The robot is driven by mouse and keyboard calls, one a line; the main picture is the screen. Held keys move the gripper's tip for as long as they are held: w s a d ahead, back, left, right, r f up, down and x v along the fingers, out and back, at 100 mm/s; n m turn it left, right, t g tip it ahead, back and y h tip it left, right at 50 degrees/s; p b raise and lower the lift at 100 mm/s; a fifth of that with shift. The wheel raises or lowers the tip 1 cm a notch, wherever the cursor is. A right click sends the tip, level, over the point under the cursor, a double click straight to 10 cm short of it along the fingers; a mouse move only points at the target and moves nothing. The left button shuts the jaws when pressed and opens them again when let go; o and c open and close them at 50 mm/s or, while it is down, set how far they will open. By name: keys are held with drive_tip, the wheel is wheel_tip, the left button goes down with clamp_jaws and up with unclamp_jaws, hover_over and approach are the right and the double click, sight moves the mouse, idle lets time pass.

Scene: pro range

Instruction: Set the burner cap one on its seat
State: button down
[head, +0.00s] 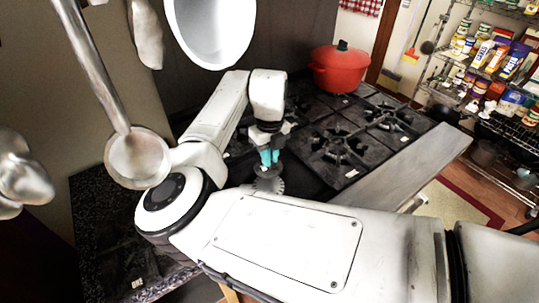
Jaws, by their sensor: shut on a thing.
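My gripper (268,159), with teal fingers, points down over the near left part of the black stovetop. It is shut on the burner cap (268,183), a dark grey round piece with a toothed rim just below the fingertips. My white arm hides the near side of the cap and the stove below it. I cannot tell whether the cap touches the surface beneath. The cap's seat cannot be made out here.
Black burner grates (338,150) cover the stovetop to the right. A red lidded pot (343,68) stands at the back. A ladle (136,158) and a white pan (211,30) hang near my arm. A grey ledge (400,172) runs along the stove's front.

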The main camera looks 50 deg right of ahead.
drive_tip(key=shift+f+b, duration=2.2)
drive_tip(key=shift+f, duration=1.5)
drive_tip(key=shift+f, duration=0.25)
drive_tip(key=c, duration=1.4)
unclamp_jaws()
drive_tip(key=shift+r+p, duration=1.7)
drive_tip(key=shift+r, duration=0.85)
